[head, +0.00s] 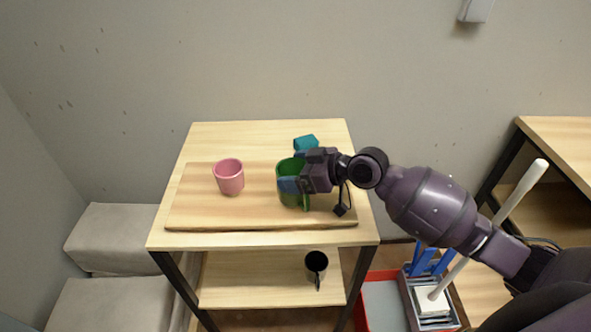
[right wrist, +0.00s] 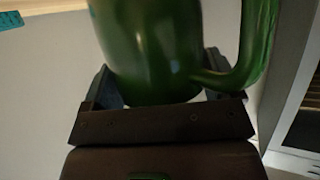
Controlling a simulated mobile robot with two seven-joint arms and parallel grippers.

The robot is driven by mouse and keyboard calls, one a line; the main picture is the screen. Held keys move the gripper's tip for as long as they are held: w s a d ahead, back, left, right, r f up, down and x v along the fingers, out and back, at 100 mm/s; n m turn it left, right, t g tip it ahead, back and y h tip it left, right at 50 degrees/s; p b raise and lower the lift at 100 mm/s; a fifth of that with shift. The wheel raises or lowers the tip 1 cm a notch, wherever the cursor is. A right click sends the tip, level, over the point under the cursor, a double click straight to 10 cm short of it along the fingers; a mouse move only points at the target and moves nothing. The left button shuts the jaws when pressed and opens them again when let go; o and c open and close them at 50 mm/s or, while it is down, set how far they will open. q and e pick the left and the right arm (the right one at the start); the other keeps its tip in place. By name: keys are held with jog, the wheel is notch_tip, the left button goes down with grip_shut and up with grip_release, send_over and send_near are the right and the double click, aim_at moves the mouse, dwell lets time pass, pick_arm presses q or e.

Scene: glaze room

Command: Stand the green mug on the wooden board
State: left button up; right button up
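The green mug (head: 284,170) is upright over the right half of the wooden board (head: 240,214) on the table's top. I cannot tell whether its base touches the board. My right gripper (head: 291,184) comes in from the right with its fingers on either side of the mug's body and is shut on it. In the right wrist view, the green mug (right wrist: 150,50) fills the space between the fingers of the gripper (right wrist: 160,85), with its handle at the right. My left gripper is not in view.
A pink mug (head: 229,178) stands on the board's left half. A teal object (head: 306,142) lies behind the board. A black mug (head: 316,264) is on the lower shelf. A red tray (head: 366,312) and a grey bin with a white-handled tool (head: 505,205) stand at the lower right.

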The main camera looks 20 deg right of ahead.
jog(key=shift+o, duration=1.2)
jog(key=shift+r, duration=0.25)
jog(key=v, duration=1.2)
jog(key=shift+f, duration=0.1)
